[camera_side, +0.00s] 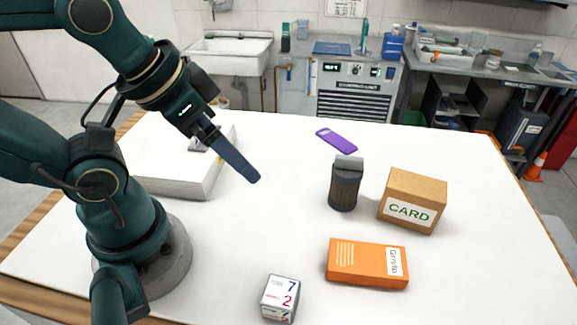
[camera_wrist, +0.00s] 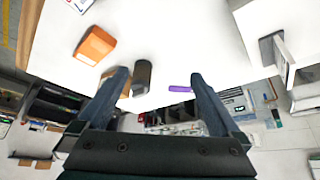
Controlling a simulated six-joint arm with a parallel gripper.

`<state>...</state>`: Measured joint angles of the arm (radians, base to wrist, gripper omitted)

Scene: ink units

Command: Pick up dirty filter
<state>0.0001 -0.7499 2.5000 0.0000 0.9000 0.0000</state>
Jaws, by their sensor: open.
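A dark, brownish cylinder with a grey cap, which looks like the dirty filter (camera_side: 344,188), stands upright on the white table (camera_side: 290,200). In the wrist view the filter (camera_wrist: 142,76) shows between the fingers, nearer the left one. My gripper (camera_side: 254,180) is in the air to the left of the filter, apart from it. In the wrist view my gripper (camera_wrist: 159,74) has its two fingers spread wide, with nothing held between them.
A cardboard box marked CARD (camera_side: 412,200) stands just right of the filter. An orange box (camera_side: 365,264) lies in front, with a white numbered cube (camera_side: 279,298) to its left. A purple flat object (camera_side: 337,140) lies behind. A white block-like unit (camera_side: 175,172) sits at left.

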